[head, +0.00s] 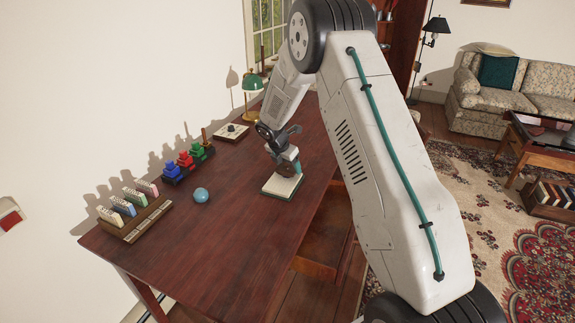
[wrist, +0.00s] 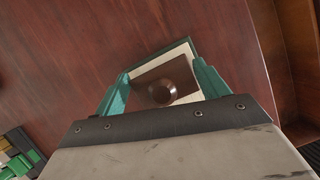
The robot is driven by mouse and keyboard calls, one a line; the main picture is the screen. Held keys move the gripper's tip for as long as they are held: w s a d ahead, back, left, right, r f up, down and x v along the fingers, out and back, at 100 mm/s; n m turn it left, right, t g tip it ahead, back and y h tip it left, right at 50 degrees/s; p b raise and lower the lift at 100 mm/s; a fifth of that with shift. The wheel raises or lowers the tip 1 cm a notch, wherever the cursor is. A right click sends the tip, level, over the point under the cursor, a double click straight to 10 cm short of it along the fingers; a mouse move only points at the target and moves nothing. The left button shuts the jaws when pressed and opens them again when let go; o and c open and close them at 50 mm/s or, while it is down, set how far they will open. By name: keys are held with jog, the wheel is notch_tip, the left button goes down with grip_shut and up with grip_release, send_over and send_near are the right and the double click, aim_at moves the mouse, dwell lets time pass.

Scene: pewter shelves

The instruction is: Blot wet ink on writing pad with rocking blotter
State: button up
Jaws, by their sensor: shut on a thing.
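The writing pad (head: 273,186) lies on the dark red desk, cream on top with a dark green edge. It also shows in the wrist view (wrist: 183,50). The rocking blotter (wrist: 180,72) is brown with a round dark knob and is over the pad. My gripper (head: 287,167) is above the pad in the head view and hides most of the blotter there. In the wrist view, its teal fingers (wrist: 161,72) stand on both sides of the blotter, shut on it. Whether the blotter touches the paper, and any ink beneath it, I cannot tell.
On the desk (head: 200,240) are a blue ball (head: 201,195), a card rack (head: 135,215), a rack of coloured bottles (head: 187,162), a white block with a dark knob (head: 231,131) and a green lamp (head: 252,85). The desk's front part is clear.

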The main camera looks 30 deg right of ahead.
jog(key=shift+f, duration=0.55)
dwell(1.2)
jog(key=shift+r, duration=3.55)
jog(key=shift+f, duration=0.1)
